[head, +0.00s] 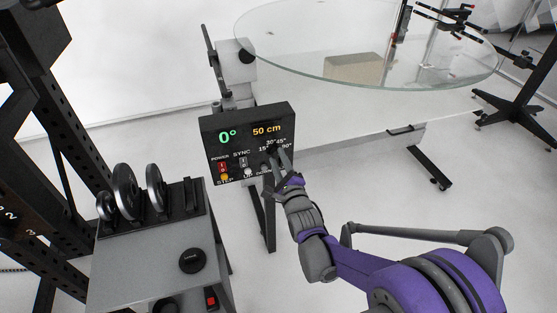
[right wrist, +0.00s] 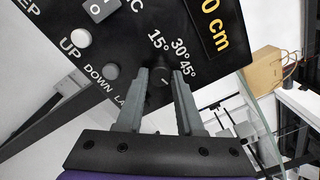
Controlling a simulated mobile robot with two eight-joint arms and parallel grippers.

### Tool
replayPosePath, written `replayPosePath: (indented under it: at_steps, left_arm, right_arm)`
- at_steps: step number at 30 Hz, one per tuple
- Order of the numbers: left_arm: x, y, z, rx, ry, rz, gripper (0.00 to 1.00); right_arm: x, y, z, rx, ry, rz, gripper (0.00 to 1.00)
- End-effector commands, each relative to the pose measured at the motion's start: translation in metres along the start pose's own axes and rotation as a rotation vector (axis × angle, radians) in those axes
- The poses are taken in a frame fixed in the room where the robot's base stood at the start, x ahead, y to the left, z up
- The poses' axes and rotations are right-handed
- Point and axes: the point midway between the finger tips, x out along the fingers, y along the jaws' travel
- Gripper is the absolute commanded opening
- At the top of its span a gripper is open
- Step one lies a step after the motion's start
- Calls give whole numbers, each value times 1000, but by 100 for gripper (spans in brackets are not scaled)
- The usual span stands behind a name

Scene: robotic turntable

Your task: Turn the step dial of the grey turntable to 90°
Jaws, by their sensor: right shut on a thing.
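The black control panel (head: 250,112) of the turntable faces me. It shows a green 0° and an orange 50 cm. The step dial (right wrist: 159,90) is a small dark knob at the panel's right side, with labels 15°, 30°, 45° and 90° around it. My right gripper (head: 274,160) is at the panel and shut on this dial. In the right wrist view its two grey fingers (right wrist: 160,82) stand on either side of the knob. I cannot tell clearly which label the knob points to. My left gripper is not in view.
The turntable's large round glass top (head: 290,62) is behind the panel. A grey cabinet (head: 150,262) with black discs on top and a round knob (head: 193,261) stands at left. Red, white and yellow buttons and switches sit on the panel's lower left. A black rack frame (head: 30,130) stands at far left.

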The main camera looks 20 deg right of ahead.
Motion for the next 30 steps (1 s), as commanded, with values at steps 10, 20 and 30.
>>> replayPosePath:
  at_steps: [10, 20, 30]
  left_arm:
    - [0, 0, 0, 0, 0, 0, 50]
    - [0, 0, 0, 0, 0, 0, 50]
    - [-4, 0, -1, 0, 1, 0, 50]
  right_arm:
    - [0, 0, 0, 3, 0, 0, 41]
    - [0, 0, 0, 1, 0, 0, 66]
    - [-30, -1, 1, 1, 0, 0, 66]
